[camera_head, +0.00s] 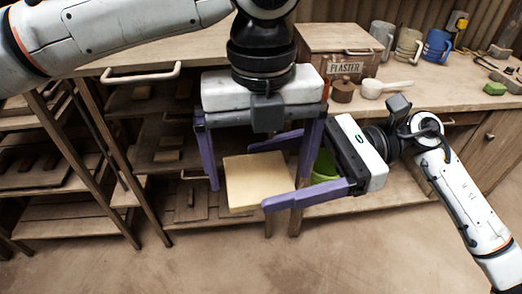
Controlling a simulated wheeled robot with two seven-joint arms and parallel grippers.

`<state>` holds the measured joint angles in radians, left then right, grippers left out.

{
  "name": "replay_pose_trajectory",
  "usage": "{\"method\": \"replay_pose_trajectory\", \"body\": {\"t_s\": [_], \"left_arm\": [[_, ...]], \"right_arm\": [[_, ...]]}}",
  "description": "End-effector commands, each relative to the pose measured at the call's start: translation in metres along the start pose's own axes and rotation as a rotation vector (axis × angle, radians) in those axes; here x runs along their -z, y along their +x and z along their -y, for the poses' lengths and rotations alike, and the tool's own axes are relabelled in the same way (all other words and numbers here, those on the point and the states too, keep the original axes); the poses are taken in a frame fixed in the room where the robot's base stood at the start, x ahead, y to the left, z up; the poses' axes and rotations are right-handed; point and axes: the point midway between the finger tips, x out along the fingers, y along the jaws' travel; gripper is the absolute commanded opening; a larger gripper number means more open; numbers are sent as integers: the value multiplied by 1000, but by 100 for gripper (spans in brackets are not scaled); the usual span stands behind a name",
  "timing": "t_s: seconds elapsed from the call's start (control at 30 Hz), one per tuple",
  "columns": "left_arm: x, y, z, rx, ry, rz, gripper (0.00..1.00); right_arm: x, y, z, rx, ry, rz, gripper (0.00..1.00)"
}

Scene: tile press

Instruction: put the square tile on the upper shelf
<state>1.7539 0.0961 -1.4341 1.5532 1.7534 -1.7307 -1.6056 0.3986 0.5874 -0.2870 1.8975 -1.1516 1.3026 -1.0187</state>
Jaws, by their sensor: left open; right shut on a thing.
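The square tile (256,180) is flat and pale tan, and it hangs in front of the shelving in the middle of the view. My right gripper (266,178) comes in from the right and is shut on the tile, with one purple finger along the near edge and one behind it. My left gripper (262,180) points down from above, open, with its purple fingers to either side of the tile. I cannot tell whether its fingers touch the tile. The upper shelf (130,100) under the worktop is partly hidden by my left arm and gripper.
The wooden shelving holds several boards on its lower levels (80,212). On the worktop (440,92) stand a wooden box labelled PLASTER (338,42), several mugs (408,45), and a white scoop (378,88). A green container (325,166) sits behind my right gripper. The floor (160,265) in front is clear.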

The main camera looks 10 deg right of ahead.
Motion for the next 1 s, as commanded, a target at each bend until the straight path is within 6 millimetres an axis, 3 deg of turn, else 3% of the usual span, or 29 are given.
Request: {"method": "replay_pose_trajectory", "body": {"t_s": [0.2, 0.5, 0.53, 0.63, 1.0], "left_arm": [[0, 0, 0, 1, 0, 0, 97], [0, -1, 2, 5, 1, 0, 46], [0, -1, 2, 6, 2, 1, 45], [0, -1, 2, 5, 2, 1, 45], [0, -1, 0, 2, 0, 1, 45]], "right_arm": [[-1, 0, 0, 0, -1, 2, 45], [-1, 0, 0, -1, -1, 2, 45], [-1, 0, 0, -1, -1, 3, 78], [-1, 1, 0, -1, -1, 2, 95], [0, -4, 0, 1, 1, -1, 97]]}}
